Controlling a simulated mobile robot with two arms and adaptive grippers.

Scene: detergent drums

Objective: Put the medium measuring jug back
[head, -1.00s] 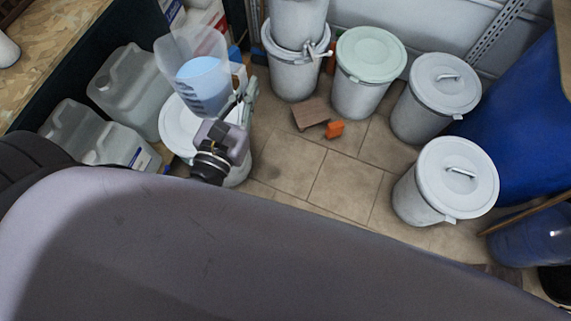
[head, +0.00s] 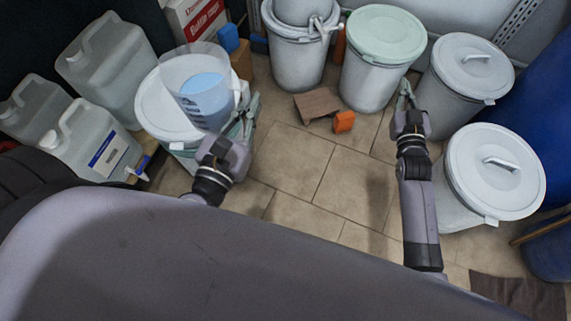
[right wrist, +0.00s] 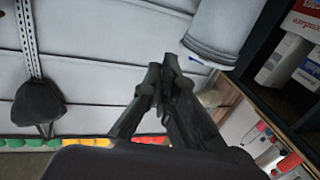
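The medium measuring jug (head: 200,88) is clear with a blue lower part and dark markings, and looks tilted in the head view. My left gripper (head: 243,112) is at its handle side and appears shut on the handle, though the contact is partly hidden. The jug overlaps a white drum lid (head: 150,112) at the left; I cannot tell whether it touches it. My right gripper (head: 406,92) is empty, in front of the drums at the right. Its fingertips meet in the right wrist view (right wrist: 163,75).
Clear canisters (head: 105,60) stand at the left. A green-lidded drum (head: 382,45) and white-lidded drums (head: 470,68) (head: 495,172) line the back and right. A brown piece (head: 317,103) and an orange block (head: 343,121) lie on the tiles. The middle floor (head: 290,165) is clear.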

